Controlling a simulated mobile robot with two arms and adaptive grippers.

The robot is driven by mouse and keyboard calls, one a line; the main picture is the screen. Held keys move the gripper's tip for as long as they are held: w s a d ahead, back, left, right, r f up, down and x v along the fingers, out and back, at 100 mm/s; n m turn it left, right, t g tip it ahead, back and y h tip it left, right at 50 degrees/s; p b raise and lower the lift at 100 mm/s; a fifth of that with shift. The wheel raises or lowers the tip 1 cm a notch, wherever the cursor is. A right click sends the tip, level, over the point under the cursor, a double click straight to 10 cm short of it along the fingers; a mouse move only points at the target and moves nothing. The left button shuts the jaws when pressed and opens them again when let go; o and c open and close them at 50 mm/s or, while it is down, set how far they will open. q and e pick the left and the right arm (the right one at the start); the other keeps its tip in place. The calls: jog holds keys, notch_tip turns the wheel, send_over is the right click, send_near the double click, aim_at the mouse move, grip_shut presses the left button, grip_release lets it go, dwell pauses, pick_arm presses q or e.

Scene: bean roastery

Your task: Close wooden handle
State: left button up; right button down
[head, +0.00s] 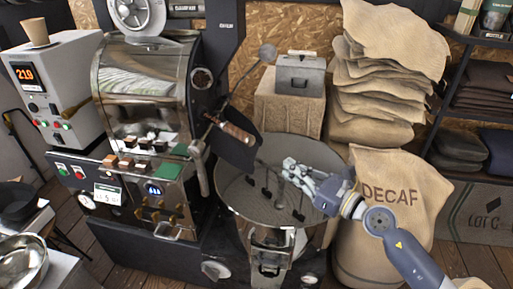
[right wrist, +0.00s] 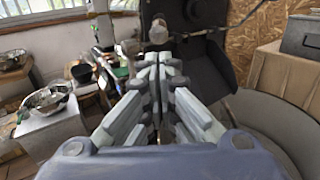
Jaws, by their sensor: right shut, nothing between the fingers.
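The wooden handle (head: 236,132) sticks out at a slant from the front of the roaster (head: 145,85), beside a black chute plate (head: 240,150). My right gripper (head: 287,168) is shut and empty. It is above the round cooling tray (head: 237,192), to the right of and below the handle, apart from it. In the right wrist view my shut fingers (right wrist: 157,70) point towards the roaster front, with a round knob (right wrist: 158,33) and dark plate beyond. I cannot make out the handle clearly there. My left gripper is not in view.
A lever with a grey ball (head: 267,52) rises behind the chute. A decaf sack (head: 390,215) stands close behind my right arm. Stacked sacks (head: 385,75) and a box with a grey case (head: 300,75) are at the back. Metal bowls (head: 20,262) sit at the left.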

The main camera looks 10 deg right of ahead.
jog(key=p, duration=0.2)
send_near(252, 145)
jog(key=x, duration=0.5)
jog(key=shift+w+a, duration=0.15)
jog(key=shift+w, duration=0.05)
jog(key=shift+x, duration=0.75)
jog(key=shift+f, duration=0.15)
